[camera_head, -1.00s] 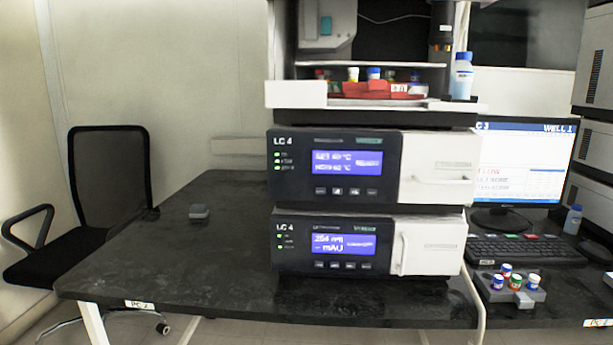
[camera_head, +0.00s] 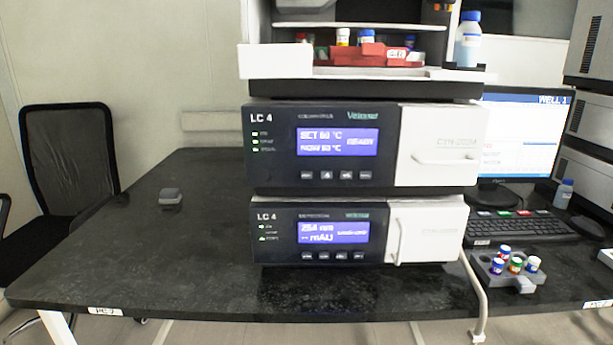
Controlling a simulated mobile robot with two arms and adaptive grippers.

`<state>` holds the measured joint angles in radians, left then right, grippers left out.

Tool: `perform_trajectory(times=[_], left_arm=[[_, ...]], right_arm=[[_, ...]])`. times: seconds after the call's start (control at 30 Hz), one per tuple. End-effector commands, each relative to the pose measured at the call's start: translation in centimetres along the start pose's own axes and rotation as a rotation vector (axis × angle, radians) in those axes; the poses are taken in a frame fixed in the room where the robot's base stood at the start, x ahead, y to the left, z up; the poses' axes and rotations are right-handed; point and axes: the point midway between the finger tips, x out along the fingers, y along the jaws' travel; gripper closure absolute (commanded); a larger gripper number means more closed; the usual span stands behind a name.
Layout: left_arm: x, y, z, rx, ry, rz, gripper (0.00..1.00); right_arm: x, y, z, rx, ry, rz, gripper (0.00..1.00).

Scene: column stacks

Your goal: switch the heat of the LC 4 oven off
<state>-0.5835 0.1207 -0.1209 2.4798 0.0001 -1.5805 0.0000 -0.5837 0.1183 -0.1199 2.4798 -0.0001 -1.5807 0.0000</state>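The LC 4 oven (camera_head: 318,115) is the upper of two stacked dark-fronted units on the black bench. Its blue display (camera_head: 338,142) shows SET and NOW lines in °C, and a word at the right that looks like READY. A row of several small buttons (camera_head: 336,175) sits under the display, and green lights are lit at its left. A white door (camera_head: 438,145) with a bar handle covers its right part. Neither gripper is in view.
Below the oven is another LC 4 unit (camera_head: 312,258) showing 254 nm. Above it is a tray unit with a red rack (camera_head: 370,56) and a blue-capped bottle (camera_head: 468,40). A monitor (camera_head: 520,135), keyboard (camera_head: 520,226) and vial holder (camera_head: 510,275) stand right. The bench (camera_head: 130,235) is mostly clear at left.

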Motion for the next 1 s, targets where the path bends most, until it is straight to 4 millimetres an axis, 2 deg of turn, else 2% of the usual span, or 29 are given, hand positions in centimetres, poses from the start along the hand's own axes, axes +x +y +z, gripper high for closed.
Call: perform_trajectory(times=[0.07,0.6,1.0], left_arm=[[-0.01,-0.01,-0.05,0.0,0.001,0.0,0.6],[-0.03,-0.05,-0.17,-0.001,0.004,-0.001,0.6],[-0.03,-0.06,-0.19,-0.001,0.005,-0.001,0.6]], right_arm=[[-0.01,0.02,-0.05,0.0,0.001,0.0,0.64],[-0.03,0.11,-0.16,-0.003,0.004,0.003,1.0],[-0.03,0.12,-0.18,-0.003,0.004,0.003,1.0]])
